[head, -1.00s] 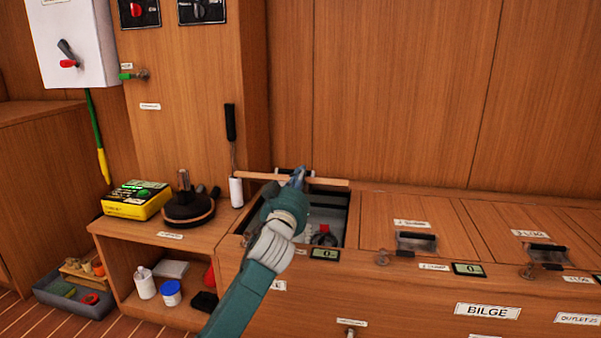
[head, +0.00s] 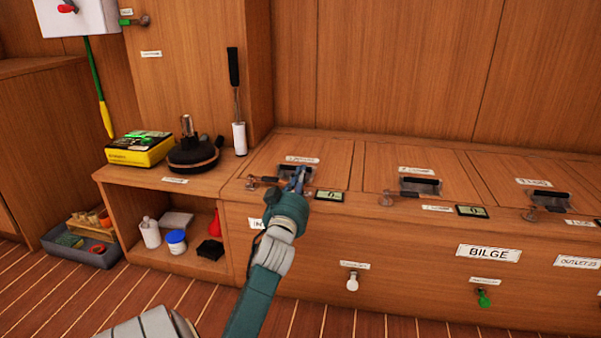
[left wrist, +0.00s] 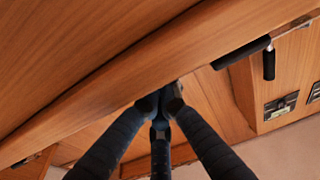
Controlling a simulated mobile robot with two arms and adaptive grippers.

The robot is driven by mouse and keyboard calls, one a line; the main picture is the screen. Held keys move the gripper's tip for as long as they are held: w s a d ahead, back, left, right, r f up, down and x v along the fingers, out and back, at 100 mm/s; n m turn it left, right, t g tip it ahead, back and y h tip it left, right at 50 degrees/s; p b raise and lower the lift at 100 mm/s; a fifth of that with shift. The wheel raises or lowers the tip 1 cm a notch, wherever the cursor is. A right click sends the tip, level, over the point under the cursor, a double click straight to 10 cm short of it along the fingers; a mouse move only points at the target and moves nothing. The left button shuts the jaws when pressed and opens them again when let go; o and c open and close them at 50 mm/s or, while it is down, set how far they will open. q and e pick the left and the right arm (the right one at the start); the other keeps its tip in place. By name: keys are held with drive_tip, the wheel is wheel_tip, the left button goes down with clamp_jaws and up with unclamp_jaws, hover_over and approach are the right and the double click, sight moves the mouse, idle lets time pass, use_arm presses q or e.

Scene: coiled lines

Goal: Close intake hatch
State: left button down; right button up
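The intake hatch (head: 325,158) is the leftmost wooden lid in the row on the bench top. It lies flat, level with the lids beside it, and its opening is covered. Its dark recessed handle (head: 287,170) is partly hidden by my left gripper (head: 298,179). The gripper's fingertips are at the handle, near the lid's front edge. In the left wrist view the dark fingers of my left gripper (left wrist: 160,103) come together at a wooden edge (left wrist: 120,108). No gap or held object shows between them. My right gripper is not in view.
A metal latch (head: 262,182) and a small display (head: 330,196) sit at the hatch's front. More lids (head: 415,160) lie to the right. At left are a yellow box (head: 140,155), a dark round-based tool (head: 193,155) and a black-handled roller (head: 235,85). A tray (head: 85,250) stands on the floor.

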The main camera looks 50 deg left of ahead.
use_arm(q)
drive_tip(key=shift+r, duration=0.15)
wheel_tip(320, 180, up, 10)
idle(0.6)
